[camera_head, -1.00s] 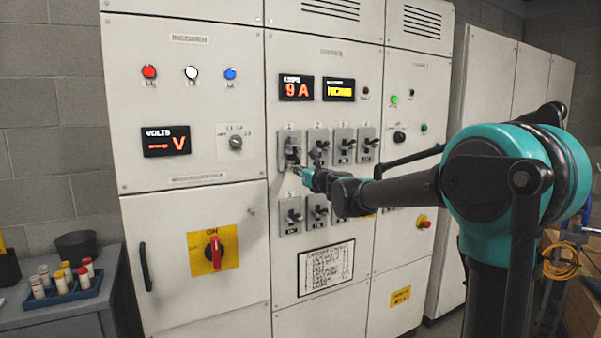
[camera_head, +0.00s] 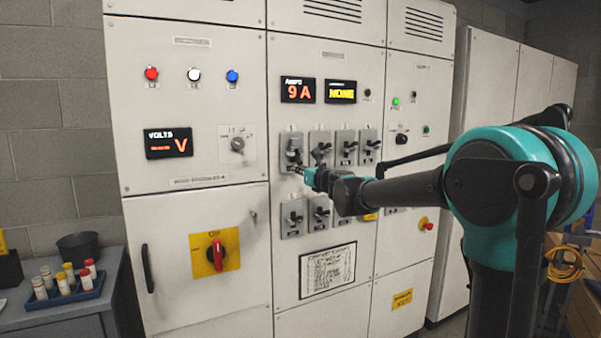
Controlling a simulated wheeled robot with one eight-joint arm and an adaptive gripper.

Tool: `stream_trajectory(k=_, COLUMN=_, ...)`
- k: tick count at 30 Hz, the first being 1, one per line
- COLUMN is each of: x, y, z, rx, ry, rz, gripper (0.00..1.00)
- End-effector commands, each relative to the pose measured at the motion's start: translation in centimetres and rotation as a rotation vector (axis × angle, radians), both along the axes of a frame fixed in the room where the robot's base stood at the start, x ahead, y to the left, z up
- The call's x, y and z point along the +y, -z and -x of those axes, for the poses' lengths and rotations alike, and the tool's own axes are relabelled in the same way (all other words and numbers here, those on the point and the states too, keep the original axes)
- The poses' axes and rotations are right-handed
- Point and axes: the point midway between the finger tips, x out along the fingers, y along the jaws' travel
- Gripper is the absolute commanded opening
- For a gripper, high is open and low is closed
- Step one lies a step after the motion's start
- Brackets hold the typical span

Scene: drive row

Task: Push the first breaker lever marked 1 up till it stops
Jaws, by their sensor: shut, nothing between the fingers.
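My gripper (camera_head: 299,169) is shut and empty. Its tips are at the lower part of that breaker's plate, just below the dark handle. I cannot tell whether they touch the lever. The rest of my gripper and arm reaches in from the right and covers part of the lower breaker row.
Other breakers (camera_head: 345,146) stand close to the right in the same row. A lower row (camera_head: 292,217) sits beneath. A red rotary switch on a yellow plate (camera_head: 217,253) is at lower left. A side table with a blue tray of vials (camera_head: 76,292) stands far left.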

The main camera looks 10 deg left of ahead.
Motion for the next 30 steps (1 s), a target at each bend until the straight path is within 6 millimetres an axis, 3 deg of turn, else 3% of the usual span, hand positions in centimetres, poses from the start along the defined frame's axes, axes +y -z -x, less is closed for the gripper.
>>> stream_trajectory(k=18, x=0.0, y=2.0, z=0.0, rx=0.000, ry=0.000, rz=0.000, gripper=0.00)
stream_trajectory(k=30, x=-0.4, y=2.0, z=0.5, rx=0.000, ry=0.001, rz=0.000, gripper=0.00)
